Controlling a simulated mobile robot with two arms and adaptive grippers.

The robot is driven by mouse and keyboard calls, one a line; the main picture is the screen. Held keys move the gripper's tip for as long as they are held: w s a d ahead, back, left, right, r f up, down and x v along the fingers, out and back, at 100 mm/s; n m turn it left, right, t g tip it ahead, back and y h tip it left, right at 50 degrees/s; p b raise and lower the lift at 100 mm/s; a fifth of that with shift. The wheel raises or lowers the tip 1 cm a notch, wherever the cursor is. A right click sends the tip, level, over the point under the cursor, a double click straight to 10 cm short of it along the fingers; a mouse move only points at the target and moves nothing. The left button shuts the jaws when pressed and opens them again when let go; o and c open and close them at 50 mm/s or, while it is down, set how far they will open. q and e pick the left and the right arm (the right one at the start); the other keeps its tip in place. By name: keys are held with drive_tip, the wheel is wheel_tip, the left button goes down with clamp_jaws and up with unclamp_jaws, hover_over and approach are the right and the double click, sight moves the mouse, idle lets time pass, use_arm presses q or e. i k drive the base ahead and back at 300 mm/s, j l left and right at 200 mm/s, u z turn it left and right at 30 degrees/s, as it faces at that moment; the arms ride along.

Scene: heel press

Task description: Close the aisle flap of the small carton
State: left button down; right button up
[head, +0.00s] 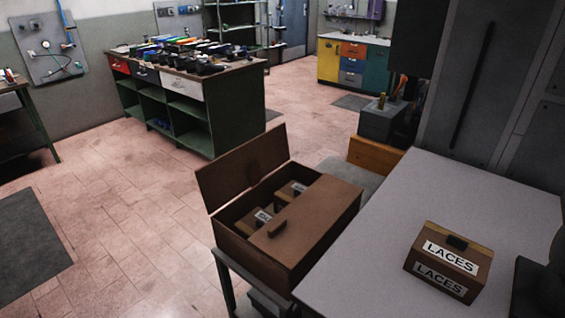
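A brown carton (328,222) stands open on a low stand left of the grey table. Its left flap (243,167) is raised and leans outward on the floor side. Its right flap (308,229), with a small dark handle, lies flat over the right part. Inside the open part sit small labelled boxes (262,217), partly hidden by the flat flap. A small box marked LACES (447,264) stands on the grey table, its top closed with a dark knob. Neither gripper can be made out.
The grey table (390,235) is otherwise mostly bare. A dark shape (540,288) cuts in at the right edge; I cannot tell what it is. Open tiled floor (130,215) lies left of the carton. A green workbench (190,95) stands behind.

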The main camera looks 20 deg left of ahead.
sight(220, 180)
drive_tip(key=j+z, duration=0.45)
drive_tip(key=j, duration=0.3)
drive_tip(key=k+j+z, duration=0.15)
drive_tip(key=j+z, duration=0.25)
drive_tip(key=j, duration=0.3)
